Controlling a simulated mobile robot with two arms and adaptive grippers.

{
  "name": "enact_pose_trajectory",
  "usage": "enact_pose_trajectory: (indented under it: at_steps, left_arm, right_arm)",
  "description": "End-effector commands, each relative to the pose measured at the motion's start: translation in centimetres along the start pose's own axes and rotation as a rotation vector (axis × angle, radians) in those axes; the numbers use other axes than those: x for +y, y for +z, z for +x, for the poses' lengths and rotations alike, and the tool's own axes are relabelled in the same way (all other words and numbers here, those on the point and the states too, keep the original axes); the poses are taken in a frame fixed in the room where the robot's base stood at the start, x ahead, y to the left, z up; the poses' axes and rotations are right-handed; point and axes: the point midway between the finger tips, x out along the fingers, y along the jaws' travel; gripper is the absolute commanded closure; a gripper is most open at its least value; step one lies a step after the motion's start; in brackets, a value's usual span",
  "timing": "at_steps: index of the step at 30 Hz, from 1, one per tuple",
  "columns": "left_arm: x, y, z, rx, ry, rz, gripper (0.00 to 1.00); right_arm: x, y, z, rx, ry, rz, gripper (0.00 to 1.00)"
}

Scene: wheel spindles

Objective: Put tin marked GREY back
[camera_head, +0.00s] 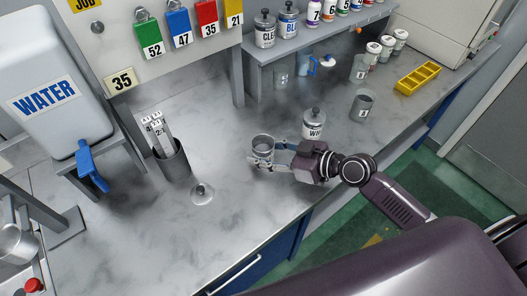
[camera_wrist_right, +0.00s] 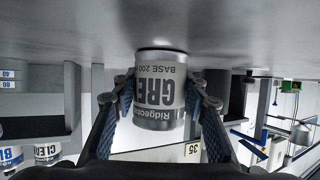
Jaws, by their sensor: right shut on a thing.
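The tin marked GREY (camera_head: 263,147) is a small silver can on the counter's middle. It looks open at the top, without a lid. My right gripper (camera_head: 273,156) is shut around its sides. In the right wrist view the tin (camera_wrist_right: 160,90) appears upside down between the two fingers of my right gripper (camera_wrist_right: 160,105), with GRE readable. Its base is at or close to the counter; I cannot tell if it touches. A round lid with a knob (camera_head: 202,193) lies on the counter to the left. The shelf (camera_head: 300,42) at the back holds tins marked CLE and BL.
A lidded tin marked WH (camera_head: 313,123) stands close behind my right gripper. A dark holder with number strips (camera_head: 172,160) stands left. A grey cup (camera_head: 362,105) and yellow tray (camera_head: 417,77) are right. The front counter is clear.

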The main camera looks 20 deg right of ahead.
Motion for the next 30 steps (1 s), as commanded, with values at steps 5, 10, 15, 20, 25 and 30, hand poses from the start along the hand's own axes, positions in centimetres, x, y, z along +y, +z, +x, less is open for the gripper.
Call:
enact_pose_trajectory:
  at_steps: [5,10,15,20,25,30]
  left_arm:
    - [0.1,0.0,0.3,0.000,0.001,0.000,0.68]
    - [0.2,0.0,0.3,0.001,0.003,0.000,0.68]
    - [0.3,0.0,0.3,0.001,0.003,0.000,0.68]
    - [0.3,-0.1,0.1,0.001,0.004,0.001,0.68]
    - [0.3,0.0,1.2,0.001,0.004,0.001,0.68]
    - [0.4,0.1,2.2,0.001,0.004,0.001,0.68]
  right_arm:
    - [0.0,0.2,0.1,0.000,0.000,-0.001,0.52]
    - [0.0,0.2,0.1,0.000,0.000,0.000,0.42]
    - [0.0,0.2,0.1,0.000,0.000,0.000,0.42]
    - [0.0,0.1,-0.4,-0.002,0.001,-0.001,0.42]
    - [-0.1,0.3,-3.3,-0.004,-0.002,-0.004,0.42]
    - [-0.1,0.4,-6.5,-0.006,-0.003,-0.003,0.42]
